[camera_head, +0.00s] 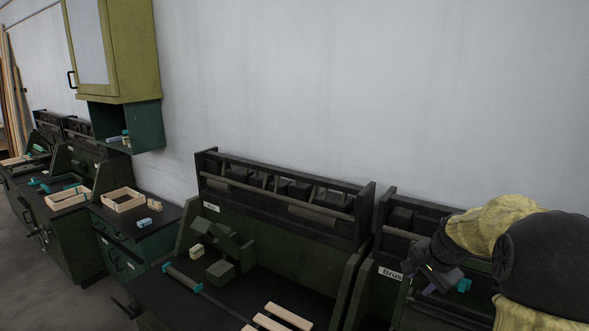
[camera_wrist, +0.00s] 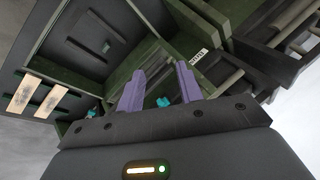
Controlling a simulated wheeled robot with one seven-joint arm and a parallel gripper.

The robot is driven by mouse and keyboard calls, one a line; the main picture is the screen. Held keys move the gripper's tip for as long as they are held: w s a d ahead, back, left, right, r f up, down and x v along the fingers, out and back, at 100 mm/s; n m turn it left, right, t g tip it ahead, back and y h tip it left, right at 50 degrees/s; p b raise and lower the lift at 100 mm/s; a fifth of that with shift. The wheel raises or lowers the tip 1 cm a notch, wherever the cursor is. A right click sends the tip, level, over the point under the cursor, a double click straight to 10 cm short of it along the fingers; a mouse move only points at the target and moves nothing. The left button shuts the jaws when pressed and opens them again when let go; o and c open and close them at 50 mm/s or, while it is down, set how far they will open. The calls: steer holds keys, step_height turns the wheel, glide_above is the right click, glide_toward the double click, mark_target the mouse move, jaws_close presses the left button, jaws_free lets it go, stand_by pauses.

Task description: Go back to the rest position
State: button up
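My gripper (camera_head: 431,289) is at the right in the head view, in front of the right-hand workbench and beside its label. In the wrist view my gripper (camera_wrist: 161,70) shows two purple fingers standing apart, with nothing visibly clamped between them. A small teal piece (camera_wrist: 163,101) shows in the gap and looks to lie beyond the fingers. A teal piece (camera_head: 464,286) also shows just right of the gripper in the head view. My arm hides much of that bench.
The middle bench has wooden slats (camera_head: 288,316), a teal-ended clamp (camera_head: 182,279) and a tool rack (camera_head: 280,195). A wooden crate frame (camera_head: 122,199) sits on the cabinet to the left. Another frame (camera_head: 68,197) lies farther left. A yellow-green wall cabinet (camera_head: 130,50) hangs above.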

steer(key=s+a+f+n+g, duration=0.1)
steer(key=s+a+f+n, duration=0.3)
steer(key=s+a+n, duration=0.2)
steer(key=s+a+f+n+g, duration=0.1)
steer(key=s+a+f+n, duration=0.3)
steer(key=s+a, duration=0.6)
steer(key=s+n, duration=0.2)
steer(key=s, duration=0.3)
